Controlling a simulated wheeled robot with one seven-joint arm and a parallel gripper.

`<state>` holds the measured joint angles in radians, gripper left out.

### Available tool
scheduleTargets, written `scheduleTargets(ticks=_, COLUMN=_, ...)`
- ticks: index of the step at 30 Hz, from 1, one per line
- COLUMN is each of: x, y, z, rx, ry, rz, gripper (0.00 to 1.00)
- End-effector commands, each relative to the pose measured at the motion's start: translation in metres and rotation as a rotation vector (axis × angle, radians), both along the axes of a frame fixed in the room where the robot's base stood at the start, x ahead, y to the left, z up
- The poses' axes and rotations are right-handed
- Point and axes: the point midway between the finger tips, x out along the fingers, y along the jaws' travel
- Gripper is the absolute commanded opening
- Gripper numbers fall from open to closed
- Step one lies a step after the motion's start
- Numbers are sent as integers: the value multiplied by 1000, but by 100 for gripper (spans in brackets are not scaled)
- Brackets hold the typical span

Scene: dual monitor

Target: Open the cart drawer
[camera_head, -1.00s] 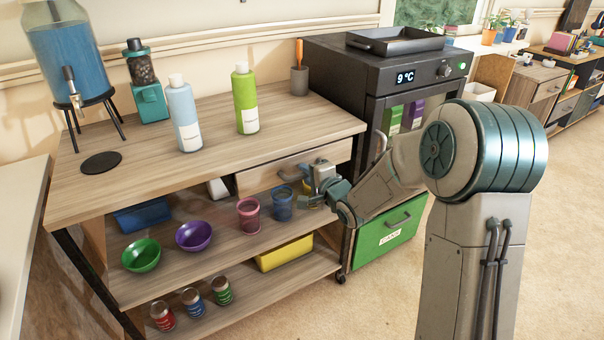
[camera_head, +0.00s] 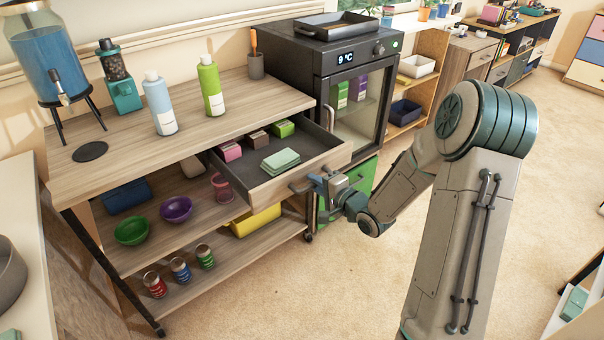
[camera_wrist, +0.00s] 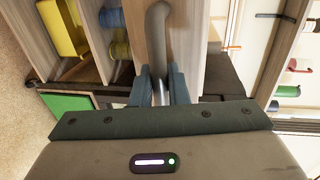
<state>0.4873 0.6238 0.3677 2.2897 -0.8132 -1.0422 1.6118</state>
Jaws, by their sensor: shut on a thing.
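The cart drawer (camera_head: 262,189) is pulled out from under the wooden top of the cart (camera_head: 90,180). In the wrist view my gripper (camera_wrist: 161,88) has a finger on each side of the handle bar.
Bottles (camera_head: 211,88) and a drink dispenser (camera_head: 48,60) stand on the cart top. Bowls (camera_head: 176,208) and a pink cup (camera_head: 222,187) sit on the shelf below, cans (camera_head: 180,270) lower down. The floor (camera_head: 290,290) in front is clear.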

Motion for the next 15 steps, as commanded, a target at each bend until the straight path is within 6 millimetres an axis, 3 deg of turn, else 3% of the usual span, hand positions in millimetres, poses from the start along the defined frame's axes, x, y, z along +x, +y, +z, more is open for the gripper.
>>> scheduleTargets(ticks=4, x=-6, y=-9, z=1, rx=0, ry=0, rz=-3, gripper=0)
scheduleTargets(ticks=15, x=-10, y=-9, z=0, rx=-2, ry=-2, rz=7, gripper=0)
